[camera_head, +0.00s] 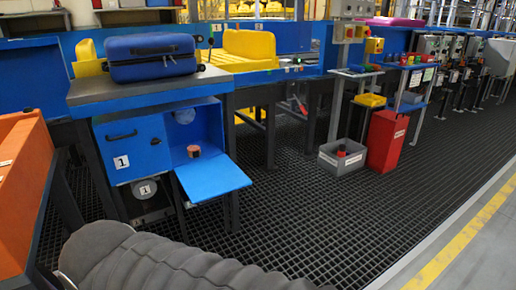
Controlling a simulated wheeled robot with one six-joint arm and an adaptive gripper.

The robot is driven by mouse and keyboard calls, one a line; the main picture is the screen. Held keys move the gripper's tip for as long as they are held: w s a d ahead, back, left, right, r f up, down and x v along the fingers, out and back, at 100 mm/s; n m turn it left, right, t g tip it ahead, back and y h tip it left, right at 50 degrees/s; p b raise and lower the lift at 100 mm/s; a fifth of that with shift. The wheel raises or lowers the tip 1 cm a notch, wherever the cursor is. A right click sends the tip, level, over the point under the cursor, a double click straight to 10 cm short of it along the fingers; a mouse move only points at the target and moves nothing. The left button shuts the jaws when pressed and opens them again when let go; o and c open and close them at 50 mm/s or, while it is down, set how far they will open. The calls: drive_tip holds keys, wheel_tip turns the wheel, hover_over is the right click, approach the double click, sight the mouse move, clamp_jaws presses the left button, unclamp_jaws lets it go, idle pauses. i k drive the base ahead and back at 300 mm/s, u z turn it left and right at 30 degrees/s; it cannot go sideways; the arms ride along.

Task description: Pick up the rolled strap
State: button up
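A small orange-brown roll, which looks like the rolled strap (193,151), sits inside the open compartment of a blue cabinet (135,140). The compartment's door (212,178) is folded down in front of it like a shelf. The strap is near the inner edge of that door. My gripper is not in view. A grey ribbed part at the bottom left looks like my own arm, well below and in front of the cabinet.
A blue suitcase (152,58) lies on the worktop above the cabinet. An orange bin (22,175) stands at the left edge. A grey crate (342,158) and a red bin (387,140) stand on the grated floor (310,220), which is clear right of the cabinet.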

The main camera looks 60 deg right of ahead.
sight(194, 152)
drive_tip(key=z, duration=1.15)
drive_tip(key=i, duration=1)
